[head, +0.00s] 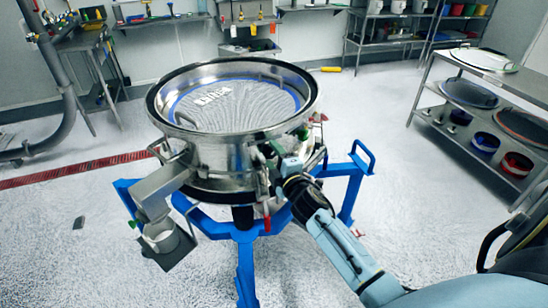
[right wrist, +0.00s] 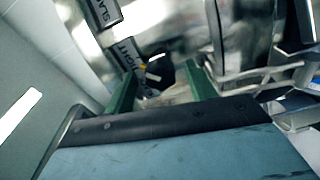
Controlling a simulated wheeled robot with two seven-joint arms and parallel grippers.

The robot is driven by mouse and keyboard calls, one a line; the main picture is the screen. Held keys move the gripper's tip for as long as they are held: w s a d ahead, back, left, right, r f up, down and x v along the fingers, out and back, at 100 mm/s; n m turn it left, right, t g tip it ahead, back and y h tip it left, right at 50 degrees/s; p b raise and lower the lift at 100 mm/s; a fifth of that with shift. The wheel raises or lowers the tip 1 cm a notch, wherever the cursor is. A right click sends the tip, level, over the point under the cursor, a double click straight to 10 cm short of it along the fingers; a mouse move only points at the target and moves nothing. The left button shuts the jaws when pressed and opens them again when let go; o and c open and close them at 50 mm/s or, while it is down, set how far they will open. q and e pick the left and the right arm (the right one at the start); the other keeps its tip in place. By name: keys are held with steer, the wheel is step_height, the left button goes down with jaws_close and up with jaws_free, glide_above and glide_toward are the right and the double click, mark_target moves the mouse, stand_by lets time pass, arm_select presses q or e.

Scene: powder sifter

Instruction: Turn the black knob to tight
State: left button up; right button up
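The steel sifter (head: 220,150) stands on a blue frame, its round mesh screen facing up. My right gripper (head: 280,153) is at the sifter's front right side. In the right wrist view its two green fingers (right wrist: 162,88) are apart. A black knob (right wrist: 161,73) with a pale pointer mark shows just past and between the fingertips; I cannot tell whether they touch it. A dark label reading TIGHT (right wrist: 126,53), partly covered, is beside the knob, and a label starting SLA (right wrist: 103,12) is above. The knob cannot be made out in the head view. My left gripper is out of view.
The blue frame (head: 245,262) has legs and a raised loop at the right. Clamps and brackets sit close to my right gripper. A shelf rack (head: 480,110) stands at the right.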

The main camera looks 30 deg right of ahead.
steer(key=s+a, duration=0.1)
steer(key=s, duration=1.2)
steer(key=shift+s+a, duration=0.15)
steer(key=shift+a, duration=0.2)
steer(key=s+a+f+m+g+y, duration=0.1)
steer(key=s+a+f+m+g, duration=0.15)
steer(key=f, duration=0.75)
steer(key=s+a+f+m+g+b, duration=0.1)
steer(key=s+f+m+g, duration=0.2)
steer(key=f, duration=0.8)
steer(key=s+a+f+m+g+y, duration=0.1)
steer(key=s+a+f+g, duration=0.3)
steer(key=f, duration=0.6)
steer(key=s+f+m+g, duration=0.2)
steer(key=s+f, duration=0.7)
steer(key=s, duration=0.5)
steer(key=s+f+m+g, duration=0.3)
steer(key=s+f+g, duration=0.2)
steer(key=s, duration=1)
step_height(320, 180, down, 4)
steer(key=shift+a+r+m+b, duration=0.15)
steer(key=shift+m+b, duration=0.2)
steer(key=shift+b, duration=0.1)
steer(key=shift+c, duration=0.3)
